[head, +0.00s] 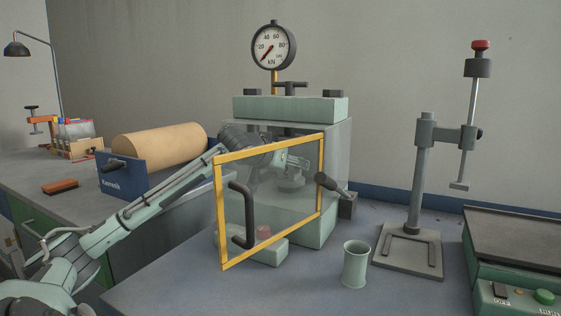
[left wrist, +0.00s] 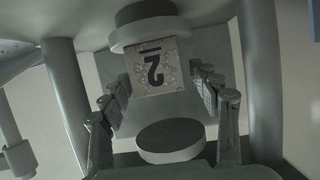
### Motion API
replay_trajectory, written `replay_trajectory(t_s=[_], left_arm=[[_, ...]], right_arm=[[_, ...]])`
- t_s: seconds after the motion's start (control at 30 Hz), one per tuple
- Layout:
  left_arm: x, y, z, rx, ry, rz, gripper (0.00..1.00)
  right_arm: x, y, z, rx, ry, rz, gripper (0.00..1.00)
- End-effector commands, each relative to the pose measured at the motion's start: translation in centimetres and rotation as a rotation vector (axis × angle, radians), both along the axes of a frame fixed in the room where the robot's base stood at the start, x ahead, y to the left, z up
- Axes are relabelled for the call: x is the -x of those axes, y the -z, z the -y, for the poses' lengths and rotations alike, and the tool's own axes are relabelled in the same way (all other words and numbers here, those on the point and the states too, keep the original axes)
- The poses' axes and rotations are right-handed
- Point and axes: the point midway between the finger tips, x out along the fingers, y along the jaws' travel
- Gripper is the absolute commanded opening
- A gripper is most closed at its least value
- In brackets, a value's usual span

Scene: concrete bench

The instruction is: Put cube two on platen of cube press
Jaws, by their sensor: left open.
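The cube press (head: 290,107) stands mid-bench, its yellow-framed clear door (head: 270,147) swung open toward me. My left arm reaches in behind the door, and my left gripper (head: 298,161) is inside the press, seen dimly through the panel. In the left wrist view, which appears upside down, cube two (left wrist: 157,68) is a grey speckled block marked 2. Its base meets the round lower platen (left wrist: 150,32). The upper platen (left wrist: 170,140) is apart from it. My left gripper (left wrist: 160,105) is open, its fingers on either side, with gaps to the cube. My right gripper is out of view.
A dial gauge (head: 273,46) tops the press. A green cup (head: 355,264) and a drop-weight stand (head: 420,180) are to the right. A blue holder with a tan roll (head: 160,146) and a brown block (head: 60,187) are left.

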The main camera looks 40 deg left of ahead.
Motion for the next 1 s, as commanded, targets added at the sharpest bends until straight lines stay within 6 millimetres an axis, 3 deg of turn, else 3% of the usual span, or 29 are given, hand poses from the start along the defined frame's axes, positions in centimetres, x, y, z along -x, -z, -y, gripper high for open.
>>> replay_trajectory(t_s=[0.03, 0.3, 0.53, 0.7, 1.0], left_arm=[[0.5, 0.1, 0.2, -0.001, 0.001, -0.002, 0.62], [5.1, -1.7, 1.7, -0.001, 0.002, 0.000, 0.62], [8.7, -3.7, 2.9, 0.000, 0.002, 0.002, 0.62], [10.0, -4.2, 3.2, -0.001, 0.001, 0.000, 0.62], [10.2, -4.3, 3.3, -0.001, 0.000, 0.000, 0.62]], right_arm=[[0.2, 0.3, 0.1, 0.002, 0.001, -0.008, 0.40], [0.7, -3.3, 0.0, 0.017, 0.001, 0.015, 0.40], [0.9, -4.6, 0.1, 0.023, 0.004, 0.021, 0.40], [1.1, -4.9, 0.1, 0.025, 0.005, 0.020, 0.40], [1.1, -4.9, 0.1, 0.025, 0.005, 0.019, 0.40]])
